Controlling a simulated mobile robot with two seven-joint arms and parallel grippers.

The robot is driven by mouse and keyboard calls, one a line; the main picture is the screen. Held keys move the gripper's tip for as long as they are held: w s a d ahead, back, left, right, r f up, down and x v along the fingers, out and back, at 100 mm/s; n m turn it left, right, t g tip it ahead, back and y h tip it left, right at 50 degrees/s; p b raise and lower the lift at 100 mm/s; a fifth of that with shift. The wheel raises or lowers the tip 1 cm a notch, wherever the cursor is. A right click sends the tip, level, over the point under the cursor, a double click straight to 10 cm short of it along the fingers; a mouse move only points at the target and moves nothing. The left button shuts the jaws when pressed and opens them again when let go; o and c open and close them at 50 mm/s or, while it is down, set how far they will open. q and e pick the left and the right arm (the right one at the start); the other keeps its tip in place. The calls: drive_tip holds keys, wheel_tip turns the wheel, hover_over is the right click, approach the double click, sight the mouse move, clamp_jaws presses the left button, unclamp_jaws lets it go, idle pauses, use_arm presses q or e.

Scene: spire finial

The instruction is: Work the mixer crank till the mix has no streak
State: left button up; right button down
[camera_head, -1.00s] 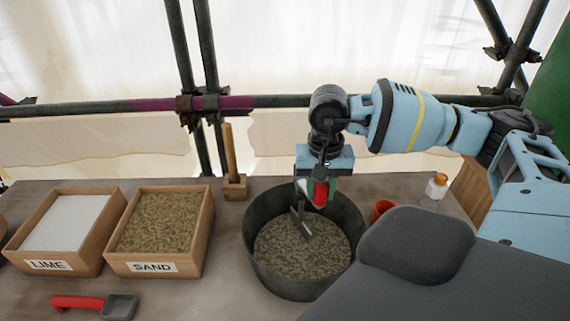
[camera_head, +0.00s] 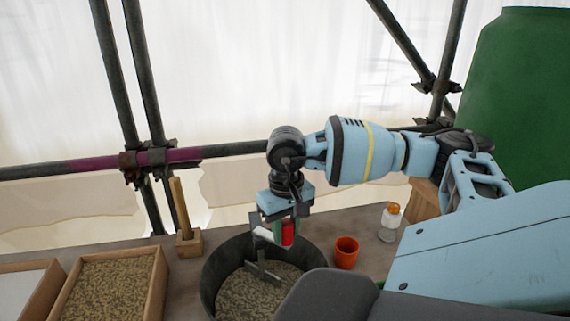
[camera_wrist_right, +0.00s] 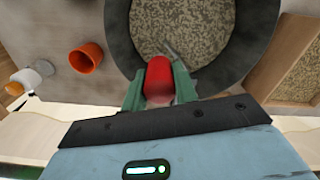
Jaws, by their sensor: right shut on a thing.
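My right gripper (camera_head: 284,234) is shut on the red grip (camera_head: 288,232) of the mixer crank, over the back part of the dark round tub (camera_head: 211,286). In the right wrist view the red grip (camera_wrist_right: 158,78) sits between the green fingers. The crank's grey metal arm and paddle (camera_head: 262,273) reach down into the mix (camera_head: 250,295). The mix is speckled grey-brown; I make out no clear streak in the part that shows. My forearm hides the tub's front right. My left gripper is not in view.
An orange cup (camera_head: 346,253) and an orange-capped bottle (camera_head: 390,222) stand right of the tub. A wooden block with an upright handle (camera_head: 188,243) stands behind left. The sand box (camera_head: 153,290) is at the left. Scaffold poles (camera_head: 222,150) cross behind the table.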

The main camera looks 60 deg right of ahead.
drive_tip(key=c, duration=1.1)
unclamp_jaws()
drive_tip(key=shift+r, duration=3.95)
